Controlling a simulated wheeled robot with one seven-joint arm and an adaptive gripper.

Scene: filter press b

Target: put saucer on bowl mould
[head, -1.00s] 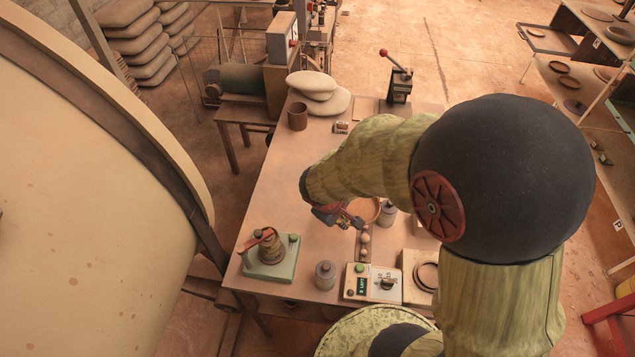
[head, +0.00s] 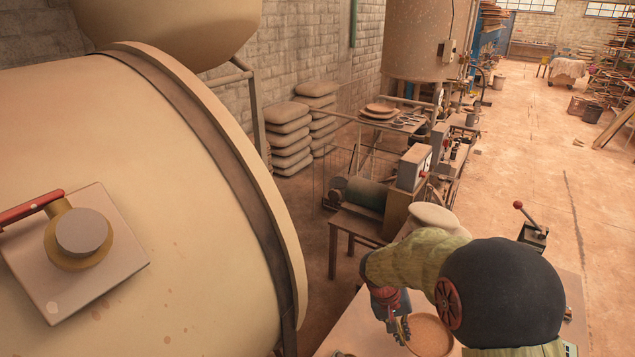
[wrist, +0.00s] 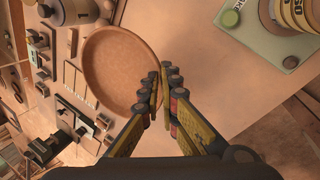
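The saucer is a round, shallow terracotta dish (wrist: 115,68); it also shows in the head view (head: 430,338), low in the picture beside my gripper (head: 398,328). In the wrist view my gripper's fingers (wrist: 159,92) are nearly together at the saucer's right rim. The rim appears to lie between the fingertips, and the rest of the saucer extends to the left, seemingly above the tabletop. I cannot pick out a bowl mould with certainty in these views.
The worktable (head: 350,328) is mostly out of the head view. A red-knobbed lever device (head: 533,232) stands behind my arm. A large drum (head: 150,190) fills the left. In the wrist view a green-based device (wrist: 285,32) stands at upper right. Open floor (head: 550,170) lies beyond.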

